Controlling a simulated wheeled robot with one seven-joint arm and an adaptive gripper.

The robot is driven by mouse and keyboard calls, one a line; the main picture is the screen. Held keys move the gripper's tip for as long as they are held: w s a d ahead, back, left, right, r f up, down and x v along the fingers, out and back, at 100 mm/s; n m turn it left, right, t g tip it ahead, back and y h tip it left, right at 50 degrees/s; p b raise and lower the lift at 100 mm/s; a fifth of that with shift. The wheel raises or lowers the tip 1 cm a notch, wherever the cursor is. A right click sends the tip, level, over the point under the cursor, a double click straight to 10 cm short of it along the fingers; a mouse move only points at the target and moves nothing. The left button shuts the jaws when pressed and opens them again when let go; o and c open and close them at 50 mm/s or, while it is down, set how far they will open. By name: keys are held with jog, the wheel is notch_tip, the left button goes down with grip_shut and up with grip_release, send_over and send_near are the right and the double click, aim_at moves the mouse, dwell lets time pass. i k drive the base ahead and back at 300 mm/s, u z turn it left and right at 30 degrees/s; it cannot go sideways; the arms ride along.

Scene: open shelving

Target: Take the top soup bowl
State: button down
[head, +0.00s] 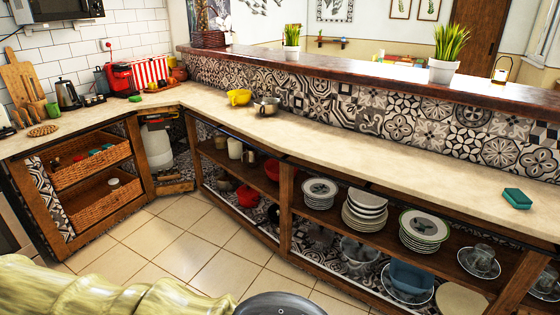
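A stack of white soup bowls or deep dishes (365,213) stands on the upper shelf under the counter, right of the middle in the head view. The top one (368,198) is white and sits upright, its rim clear of the shelf above. I cannot tell for certain whether these are bowls or deep plates. A smaller dish stack (320,191) stands to its left, and a stack of green-rimmed plates (423,228) to its right. My gripper does not show in this view.
The stone counter (340,160) overhangs the shelves, and a wooden post (286,195) divides them. A blue bowl (410,277) and glass bowl (359,251) stand below. A green sponge (517,198) lies on the counter. The tiled floor (190,245) in front is clear.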

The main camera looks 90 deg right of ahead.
aim_at(363, 198)
jog(key=i, duration=0.85)
jog(key=z, duration=1.9)
